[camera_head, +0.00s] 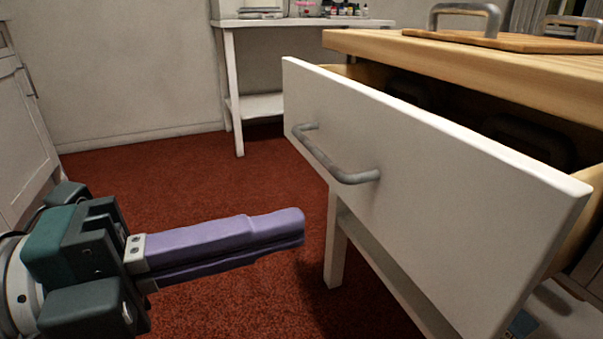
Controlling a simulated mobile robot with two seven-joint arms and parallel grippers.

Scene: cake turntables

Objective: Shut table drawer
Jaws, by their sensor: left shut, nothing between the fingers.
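The table drawer (430,190) is pulled out from under the wooden table top (480,65). Its white front panel faces left and carries a grey bar handle (338,168). Dark curved objects (530,138) show inside the open drawer. My left gripper (300,228) comes in from the left with its purple fingers closed together and nothing between them. Its fingertips point toward the drawer front, left of and below the handle, and look apart from it. My right gripper is not in view.
A wooden board (505,40) with metal handles lies on the table top. A white side table (228,75) with small bottles stands against the back wall. A white cabinet (22,130) stands at the left. Red carpet (190,180) lies clear between them.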

